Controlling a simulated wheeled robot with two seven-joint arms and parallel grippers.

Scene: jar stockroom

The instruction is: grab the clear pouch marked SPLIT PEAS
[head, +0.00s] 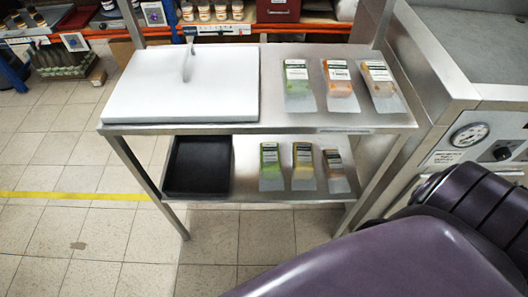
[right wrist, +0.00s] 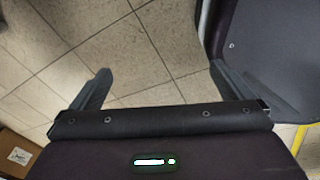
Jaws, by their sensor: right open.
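Several clear pouches with dark-and-white labels lie on a steel two-level rack; the print is too small to read, so I cannot tell which is SPLIT PEAS. On the upper level are a green-filled pouch (head: 297,86), an orange-red one (head: 340,87) and a tan-orange one (head: 381,87). On the lower level are a green-filled pouch (head: 270,167), a yellow one (head: 303,167) and a brown one (head: 335,171). My right gripper (right wrist: 160,68) is open and empty over floor tiles in the right wrist view, with no pouch near. My left gripper is out of view.
A white board (head: 185,90) covers the upper shelf's left half. A black tray (head: 198,167) sits below it. A steel machine with a gauge (head: 469,134) stands right of the rack. Jars (head: 204,11) line the back shelves. Tiled floor (head: 70,240) is clear at left.

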